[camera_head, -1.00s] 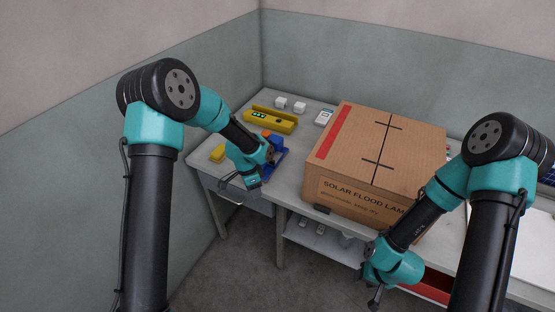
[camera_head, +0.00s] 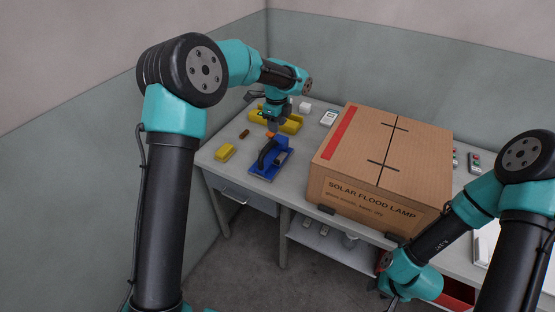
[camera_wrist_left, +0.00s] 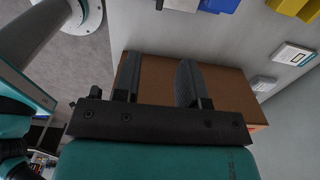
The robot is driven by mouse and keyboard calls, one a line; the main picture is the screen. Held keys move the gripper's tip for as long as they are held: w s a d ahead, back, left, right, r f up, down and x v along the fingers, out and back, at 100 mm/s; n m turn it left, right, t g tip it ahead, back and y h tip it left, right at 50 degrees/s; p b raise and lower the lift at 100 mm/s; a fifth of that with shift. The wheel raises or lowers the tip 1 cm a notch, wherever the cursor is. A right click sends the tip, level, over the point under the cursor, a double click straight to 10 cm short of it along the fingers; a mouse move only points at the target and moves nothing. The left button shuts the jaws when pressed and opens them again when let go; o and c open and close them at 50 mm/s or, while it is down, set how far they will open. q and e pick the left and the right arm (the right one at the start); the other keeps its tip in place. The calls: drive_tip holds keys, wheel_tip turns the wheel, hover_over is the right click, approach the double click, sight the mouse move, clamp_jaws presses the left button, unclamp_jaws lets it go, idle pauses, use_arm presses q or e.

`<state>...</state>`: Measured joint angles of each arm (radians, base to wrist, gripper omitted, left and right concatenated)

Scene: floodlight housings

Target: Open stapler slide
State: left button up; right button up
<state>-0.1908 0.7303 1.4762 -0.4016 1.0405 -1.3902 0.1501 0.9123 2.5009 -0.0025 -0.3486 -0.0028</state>
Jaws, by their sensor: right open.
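The stapler (camera_head: 268,168) stands on the left part of the table, with a blue base, a dark upper arm and an orange part at its far end. Only a blue edge, likely the stapler's, shows at the top of the left wrist view (camera_wrist_left: 220,4). My left gripper (camera_head: 271,122) is above the stapler's far end; whether it touches cannot be told. Its fingers stand apart with nothing between them in the left wrist view (camera_wrist_left: 160,78). My right gripper (camera_head: 388,297) hangs low in front of the table, open, its fingers small and partly hidden.
A large cardboard box (camera_head: 425,155) stands right of the stapler. A yellow tray (camera_head: 290,126) is behind, a yellow block (camera_head: 225,152) to the left, and a small brown piece (camera_head: 244,134) between them. A white device (camera_head: 328,117) lies beside the box.

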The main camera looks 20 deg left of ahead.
sight(277, 160)
use_arm(q)
wheel_tip(277, 160, down, 17)
drive_tip(key=shift+f, duration=0.15)
idle(0.5)
drive_tip(key=shift+c, duration=0.4)
clamp_jaws()
